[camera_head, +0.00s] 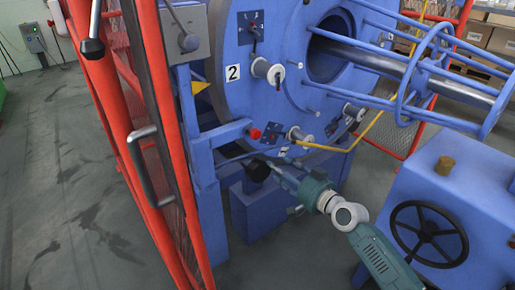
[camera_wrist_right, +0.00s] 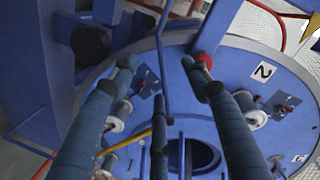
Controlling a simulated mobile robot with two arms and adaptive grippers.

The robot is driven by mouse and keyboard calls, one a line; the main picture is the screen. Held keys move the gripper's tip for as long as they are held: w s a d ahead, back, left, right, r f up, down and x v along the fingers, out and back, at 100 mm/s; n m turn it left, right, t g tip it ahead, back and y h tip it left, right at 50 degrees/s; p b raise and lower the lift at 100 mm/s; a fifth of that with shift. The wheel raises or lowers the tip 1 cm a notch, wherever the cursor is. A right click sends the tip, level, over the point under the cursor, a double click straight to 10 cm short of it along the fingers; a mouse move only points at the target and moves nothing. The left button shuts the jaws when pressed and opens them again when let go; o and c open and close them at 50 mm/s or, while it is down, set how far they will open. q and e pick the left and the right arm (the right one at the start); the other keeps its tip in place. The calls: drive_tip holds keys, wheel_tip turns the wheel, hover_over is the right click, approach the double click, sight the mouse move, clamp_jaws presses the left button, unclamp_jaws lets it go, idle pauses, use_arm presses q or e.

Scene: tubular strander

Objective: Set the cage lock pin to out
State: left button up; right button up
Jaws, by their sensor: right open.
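The cage is a large blue disc (camera_head: 300,75) with bobbins on its face, marked with a "2". A red knob (camera_head: 255,133) sits at the end of a blue bracket beside the disc's lower left edge; it may be the lock pin. It also shows in the right wrist view (camera_wrist_right: 203,61), just beyond a fingertip; contact cannot be told. My right gripper (camera_head: 279,168) is open and empty, below and right of the red knob. Its three spread fingers show in the wrist view (camera_wrist_right: 158,78). My left gripper is not in view.
A black round part (camera_head: 258,171) is close by my right gripper's fingers. Bobbins (camera_head: 300,134) and a yellow rod (camera_head: 340,148) are close above. A red mesh guard door (camera_head: 135,130) stands left. A blue housing with a black handwheel (camera_head: 428,232) is right. The left floor is clear.

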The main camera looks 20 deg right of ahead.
drive_tip(key=t+y, duration=0.1)
approach(259, 135)
drive_tip(key=b+x, duration=0.1)
drive_tip(key=x, duration=0.8)
drive_tip(key=shift+a, duration=0.1)
drive_tip(key=shift+x, duration=0.75)
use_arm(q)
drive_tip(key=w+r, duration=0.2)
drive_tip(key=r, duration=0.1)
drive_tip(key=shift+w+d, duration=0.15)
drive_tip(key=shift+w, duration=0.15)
use_arm(e)
drive_tip(key=shift+c, duration=0.2)
drive_tip(key=shift+r, duration=0.1)
clamp_jaws()
